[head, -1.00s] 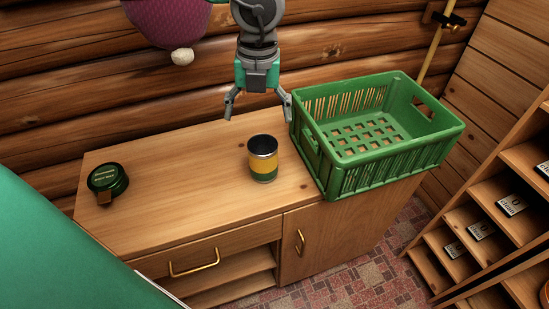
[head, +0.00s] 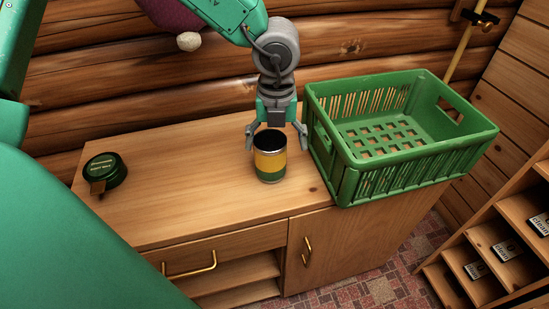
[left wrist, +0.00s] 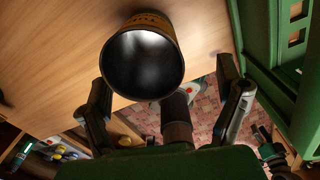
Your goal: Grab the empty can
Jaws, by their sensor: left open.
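The empty can (head: 270,162), yellow and green with a dark open top, stands upright on the wooden cabinet top. My left gripper (head: 277,138) is open, with its fingers spread on either side of the can's upper part at the back. In the left wrist view the can (left wrist: 143,60) shows its dark hollow inside, and the open fingers of my left gripper (left wrist: 165,95) lie at its left and right. I cannot tell whether either finger touches it. My right gripper is not in view.
A green crate (head: 345,190) stands on the cabinet top close to the right of the can. A round dark green tin (head: 105,172) lies at the left. The wooden top (head: 190,170) between them is clear. A log wall (head: 120,75) rises behind, and shelves (head: 500,235) stand at the right.

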